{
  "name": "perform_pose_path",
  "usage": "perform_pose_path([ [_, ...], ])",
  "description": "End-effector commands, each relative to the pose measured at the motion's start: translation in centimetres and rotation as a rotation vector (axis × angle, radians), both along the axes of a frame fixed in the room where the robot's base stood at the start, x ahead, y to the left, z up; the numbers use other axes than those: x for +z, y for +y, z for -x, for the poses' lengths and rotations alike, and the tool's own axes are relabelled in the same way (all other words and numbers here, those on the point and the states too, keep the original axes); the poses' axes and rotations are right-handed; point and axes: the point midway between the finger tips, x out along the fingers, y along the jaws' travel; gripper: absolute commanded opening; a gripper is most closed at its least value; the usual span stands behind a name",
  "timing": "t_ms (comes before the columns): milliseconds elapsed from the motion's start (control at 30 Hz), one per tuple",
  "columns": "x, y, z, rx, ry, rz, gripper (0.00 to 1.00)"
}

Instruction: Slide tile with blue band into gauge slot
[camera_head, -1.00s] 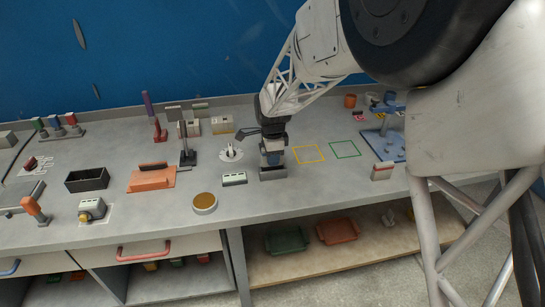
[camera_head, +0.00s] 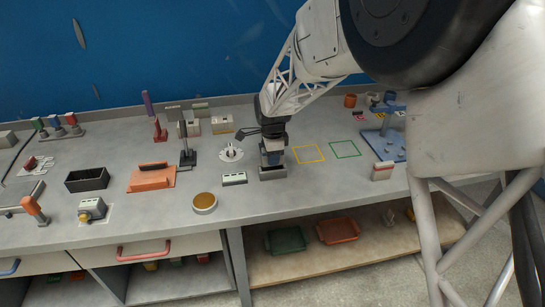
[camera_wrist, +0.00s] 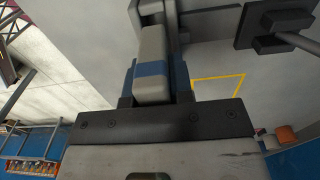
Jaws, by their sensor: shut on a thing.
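My gripper (camera_wrist: 153,88) is shut on a light grey tile with a blue band (camera_wrist: 151,62), seen close up in the wrist view. In the head view my gripper (camera_head: 272,152) points down, directly over a grey block (camera_head: 272,174) near the middle of the bench, which looks like the gauge. The tile is hidden there by the gripper. In the wrist view dark grey walls (camera_wrist: 173,22) stand close beside the tile's far end. I cannot tell how far the tile is inside the slot.
A white block with dark marks (camera_head: 234,179) lies just left of the grey block. A yellow square outline (camera_head: 308,154) and a green one (camera_head: 345,149) mark bare bench to the right. A red-topped block (camera_head: 383,171) stands near the front edge. A dark lever stand (camera_head: 187,157) is further left.

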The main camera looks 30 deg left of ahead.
Motion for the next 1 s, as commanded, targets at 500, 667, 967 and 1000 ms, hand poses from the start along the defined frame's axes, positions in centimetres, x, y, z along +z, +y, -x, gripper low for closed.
perform_pose_path([
  [500,-0.5,0.0,0.0,0.0,0.0,0.0,0.0],
  [667,-0.8,0.0,0.0,0.0,0.0,0.0,0.0],
  [967,-1.3,0.0,0.0,0.0,-0.001,-0.001,0.0],
  [1000,-1.4,0.0,0.0,0.0,-0.001,-0.001,0.0],
])
